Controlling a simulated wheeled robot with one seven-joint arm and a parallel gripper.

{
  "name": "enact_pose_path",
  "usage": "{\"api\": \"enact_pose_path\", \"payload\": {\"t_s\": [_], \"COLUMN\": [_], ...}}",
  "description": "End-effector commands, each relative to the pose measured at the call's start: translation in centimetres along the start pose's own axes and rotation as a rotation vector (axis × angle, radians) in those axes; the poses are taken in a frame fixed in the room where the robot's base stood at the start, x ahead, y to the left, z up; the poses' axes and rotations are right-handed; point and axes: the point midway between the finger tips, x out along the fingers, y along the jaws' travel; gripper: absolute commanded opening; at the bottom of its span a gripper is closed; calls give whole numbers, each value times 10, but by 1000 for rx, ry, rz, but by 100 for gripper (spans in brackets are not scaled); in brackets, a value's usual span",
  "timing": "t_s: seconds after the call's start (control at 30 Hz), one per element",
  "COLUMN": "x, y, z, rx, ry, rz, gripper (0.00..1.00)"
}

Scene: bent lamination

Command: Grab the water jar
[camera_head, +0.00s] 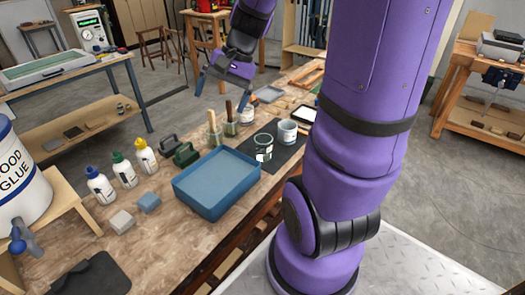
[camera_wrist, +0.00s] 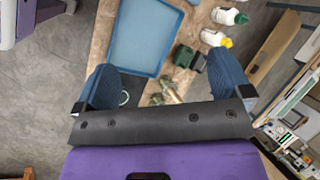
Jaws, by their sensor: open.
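The water jar (camera_head: 263,148) looks like the clear glass jar with a greenish rim and a pale label, upright on a dark mat (camera_head: 283,155) right of the blue tray. In the wrist view, a round rim (camera_wrist: 124,98) beside the left finger seems to be this jar, mostly hidden. My gripper (camera_head: 222,90) is open and empty, high above the far part of the bench, apart from the jar. Its two blue fingers stand wide apart in the wrist view (camera_wrist: 162,65).
A grey-white cup (camera_head: 288,132) stands close behind the jar. Brush holders (camera_head: 215,135) are to its left, and the blue tray (camera_head: 217,182) is in front. Green and dark clamp-like blocks (camera_head: 186,154) and several glue bottles (camera_head: 122,170) stand farther left.

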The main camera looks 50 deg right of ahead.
Motion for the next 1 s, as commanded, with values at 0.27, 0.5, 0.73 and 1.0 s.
{"api": "enact_pose_path", "payload": {"t_s": [0.27, 0.5, 0.73, 1.0], "x": [33, 62, 93, 133], "y": [42, 98, 168, 255], "z": [-78, -140, -189, -226], "rx": [399, 741, 1071, 1421], "ry": [-116, -186, -233, -262], "rz": [-191, -388, -598, -844], "gripper": [97, 97, 97, 97]}}
